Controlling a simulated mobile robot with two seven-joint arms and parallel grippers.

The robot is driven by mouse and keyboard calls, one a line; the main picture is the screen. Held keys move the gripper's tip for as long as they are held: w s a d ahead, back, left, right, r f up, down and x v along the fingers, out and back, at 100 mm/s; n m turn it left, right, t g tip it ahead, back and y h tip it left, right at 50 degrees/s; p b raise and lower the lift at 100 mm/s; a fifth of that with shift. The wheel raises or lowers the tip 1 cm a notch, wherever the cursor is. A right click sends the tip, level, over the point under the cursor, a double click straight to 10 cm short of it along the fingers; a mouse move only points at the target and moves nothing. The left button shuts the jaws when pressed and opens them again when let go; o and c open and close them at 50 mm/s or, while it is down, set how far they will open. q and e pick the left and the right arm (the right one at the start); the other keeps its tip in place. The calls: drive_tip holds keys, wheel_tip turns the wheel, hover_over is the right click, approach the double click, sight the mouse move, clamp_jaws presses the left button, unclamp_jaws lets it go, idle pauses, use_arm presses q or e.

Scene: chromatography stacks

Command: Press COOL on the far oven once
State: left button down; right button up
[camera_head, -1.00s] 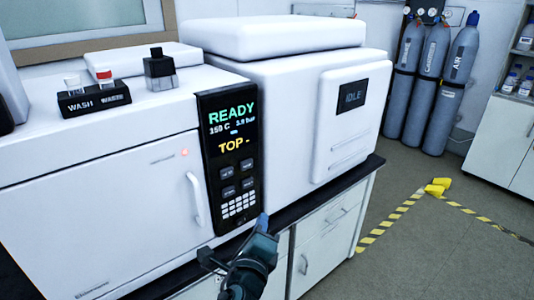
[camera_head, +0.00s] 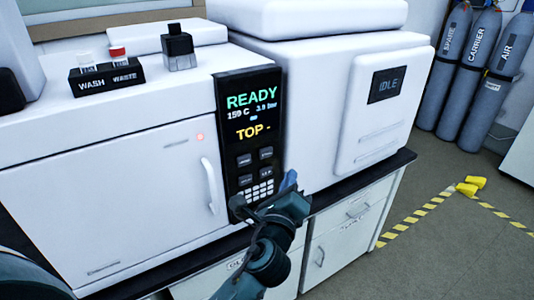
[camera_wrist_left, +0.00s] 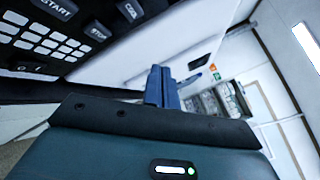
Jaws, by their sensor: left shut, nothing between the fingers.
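A white oven (camera_head: 120,180) has a black control panel (camera_head: 222,120) whose screen reads READY and TOP. Several small buttons sit below the screen, too small to read in the head view. In the left wrist view, the panel shows START (camera_wrist_left: 55,8), STOP (camera_wrist_left: 97,30) and COOL (camera_wrist_left: 130,10) buttons. My left gripper (camera_head: 290,180) is just right of the panel's lower part, in front of it. Its blue fingers (camera_wrist_left: 162,82) are shut and empty, and appear apart from the buttons in the wrist view. My right gripper is not in view.
A white unit with an IDLE screen (camera_head: 387,86) stands to the right. A black WASH/WASTE holder (camera_head: 105,79) and a dark bottle (camera_head: 178,50) stand on top of the oven. Gas cylinders (camera_head: 480,70) are at the back right.

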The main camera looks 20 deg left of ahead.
sight(272, 151)
use_arm(q)
drive_tip(key=shift+w+a, duration=1.1)
drive_tip(key=shift+a, duration=0.3)
drive_tip(key=shift+w+a, duration=1.05)
drive_tip(key=shift+a, duration=0.35)
drive_tip(key=shift+w+a+p, duration=0.3)
drive_tip(key=shift+p, duration=0.05)
drive_tip(key=shift+w+a, duration=0.25)
drive_tip(key=shift+a, duration=0.15)
idle(0.5)
idle(0.4)
drive_tip(key=shift+s+d, duration=0.55)
drive_tip(key=shift+d, duration=0.15)
drive_tip(key=s+d, duration=0.1)
drive_tip(key=d, duration=0.1)
drive_tip(key=s+d, duration=0.2)
